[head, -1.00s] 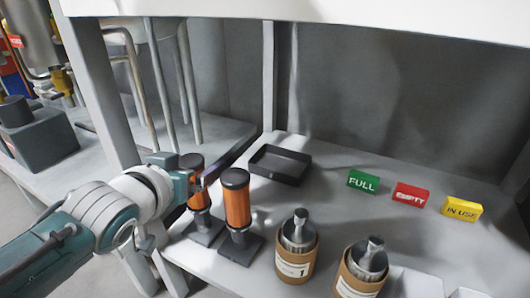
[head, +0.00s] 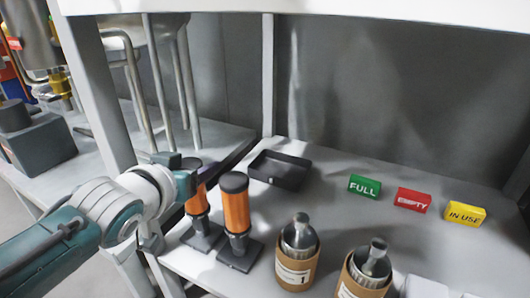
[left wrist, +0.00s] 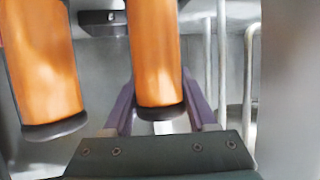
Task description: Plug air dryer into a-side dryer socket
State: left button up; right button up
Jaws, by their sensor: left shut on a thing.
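Two orange air dryers with black end caps stand side by side on dark square bases at the left end of the shelf in the head view. My left gripper (head: 190,183) is shut on the left air dryer (head: 196,203), which stands upright and is partly hidden behind it. In the left wrist view the purple fingers sit on both sides of this held dryer (left wrist: 155,55). The other air dryer (head: 235,208) stands just to its right, apart from the fingers; it also shows in the left wrist view (left wrist: 42,65). I cannot make out a labelled a-side dryer socket. My right gripper is not in view.
A black open tray (head: 280,170) lies behind the dryers. Green FULL (head: 364,186), red EMPTY (head: 412,200) and yellow IN USE (head: 465,214) blocks stand to the right. Two metal bottles in brown holders (head: 297,272) are in front. A grey post (head: 98,95) rises behind my left arm.

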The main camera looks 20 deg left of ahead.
pick_arm(q)
grip_shut()
